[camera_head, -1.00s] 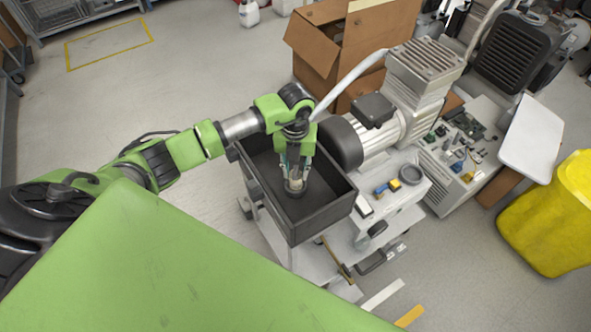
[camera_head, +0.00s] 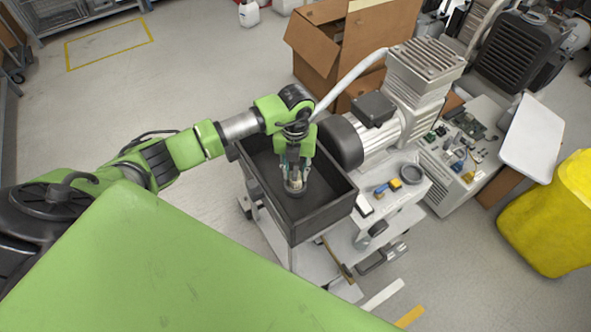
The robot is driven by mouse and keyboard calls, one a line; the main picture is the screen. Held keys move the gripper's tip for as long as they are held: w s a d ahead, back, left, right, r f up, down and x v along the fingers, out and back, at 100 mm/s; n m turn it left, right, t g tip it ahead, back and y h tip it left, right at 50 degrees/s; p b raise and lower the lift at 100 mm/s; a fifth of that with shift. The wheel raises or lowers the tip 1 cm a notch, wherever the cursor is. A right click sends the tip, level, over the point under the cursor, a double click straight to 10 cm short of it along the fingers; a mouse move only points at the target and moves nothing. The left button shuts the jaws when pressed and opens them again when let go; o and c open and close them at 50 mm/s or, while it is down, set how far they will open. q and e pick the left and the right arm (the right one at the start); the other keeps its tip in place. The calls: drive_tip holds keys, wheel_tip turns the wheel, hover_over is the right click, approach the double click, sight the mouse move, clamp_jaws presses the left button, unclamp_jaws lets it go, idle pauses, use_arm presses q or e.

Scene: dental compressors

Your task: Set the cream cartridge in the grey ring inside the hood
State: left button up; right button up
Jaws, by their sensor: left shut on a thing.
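The cream cartridge (camera_head: 296,184) is a small pale piece low inside the dark open-topped hood (camera_head: 325,222). My left gripper (camera_head: 295,176) points down into the hood and is shut on the cartridge. The grey ring (camera_head: 294,191) shows as a dark rim around the cartridge's lower end on the hood floor. The cartridge looks upright, at or in the ring; I cannot tell how deep it sits. The fingers hide part of it. My right gripper is not in view.
The hood stands on a white cart (camera_head: 310,265). A motor and compressor (camera_head: 375,125) stand directly behind it on the right, with a pale hose. A yellow bin (camera_head: 550,220) stands at right.

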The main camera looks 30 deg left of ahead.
use_arm(q)
drive_tip(key=shift+f, duration=0.3)
drive_tip(key=o, duration=0.8)
wheel_tip(320, 180, up, 11)
drive_tip(key=p, duration=0.8)
